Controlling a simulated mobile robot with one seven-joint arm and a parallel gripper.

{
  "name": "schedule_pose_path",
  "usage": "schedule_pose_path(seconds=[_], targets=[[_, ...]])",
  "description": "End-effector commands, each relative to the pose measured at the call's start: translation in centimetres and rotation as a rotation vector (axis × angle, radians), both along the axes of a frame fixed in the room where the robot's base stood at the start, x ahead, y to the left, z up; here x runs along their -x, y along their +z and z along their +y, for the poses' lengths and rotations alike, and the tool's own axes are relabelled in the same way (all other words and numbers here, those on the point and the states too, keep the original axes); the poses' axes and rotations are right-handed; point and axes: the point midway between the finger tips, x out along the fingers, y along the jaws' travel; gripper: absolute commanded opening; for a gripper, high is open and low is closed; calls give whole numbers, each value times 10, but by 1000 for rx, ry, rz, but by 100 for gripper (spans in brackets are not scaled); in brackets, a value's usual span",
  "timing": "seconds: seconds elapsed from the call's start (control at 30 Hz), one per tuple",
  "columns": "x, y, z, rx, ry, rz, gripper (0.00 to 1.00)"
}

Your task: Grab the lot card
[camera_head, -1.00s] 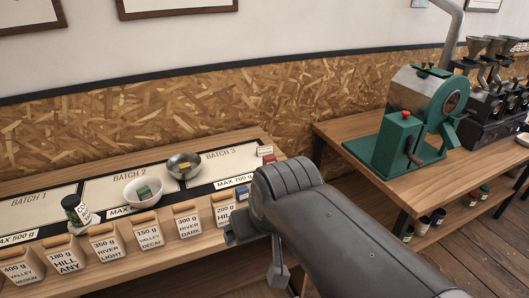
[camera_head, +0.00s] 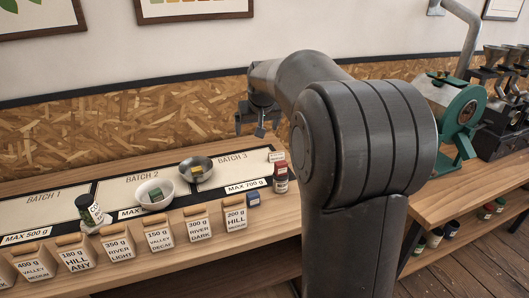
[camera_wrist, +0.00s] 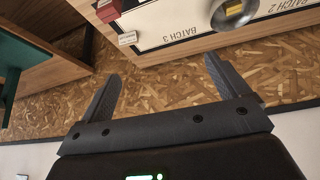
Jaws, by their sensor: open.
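A small white card (camera_head: 276,156) stands at the back right end of the bench, beside the BATCH 3 area. Its print is too small to read, so I cannot tell for sure that it is the lot card. It also shows in the wrist view (camera_wrist: 127,38), beyond the fingers and off toward the left one. My gripper (camera_head: 258,120) is open and empty, raised in front of the chipboard wall, above and behind the bench. In the wrist view my gripper (camera_wrist: 161,70) has its two fingers wide apart, with nothing between them but the wall.
A metal bowl (camera_head: 196,169) and a white bowl (camera_head: 155,193) hold small blocks. Several labelled bean bags (camera_head: 235,219) line the front edge. A green roaster (camera_head: 462,110) stands on the right table.

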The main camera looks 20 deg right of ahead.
Motion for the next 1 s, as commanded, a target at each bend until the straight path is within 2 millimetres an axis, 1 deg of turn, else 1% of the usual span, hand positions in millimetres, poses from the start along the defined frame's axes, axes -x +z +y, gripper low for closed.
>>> schedule_pose_path(seconds=[0.03,0.2,0.3,0.37,0.4,0.47,0.5,0.6,0.73,0.83,1.0], targets=[[-20,-10,-11,-2,-7,3,92],[-76,-40,-43,-4,-27,-6,92],[-106,-62,-64,-7,-39,-12,92],[-123,-77,-77,-8,-47,-15,92],[-134,-88,-86,-9,-53,-17,92],[-149,-103,-99,-10,-60,-20,92],[-158,-114,-108,-11,-66,-23,92],[-176,-139,-127,-13,-79,-28,92],[-192,-163,-146,-14,-92,-35,92],[-198,-172,-153,-15,-96,-39,92],[-199,-186,-156,-15,-97,-38,92]])
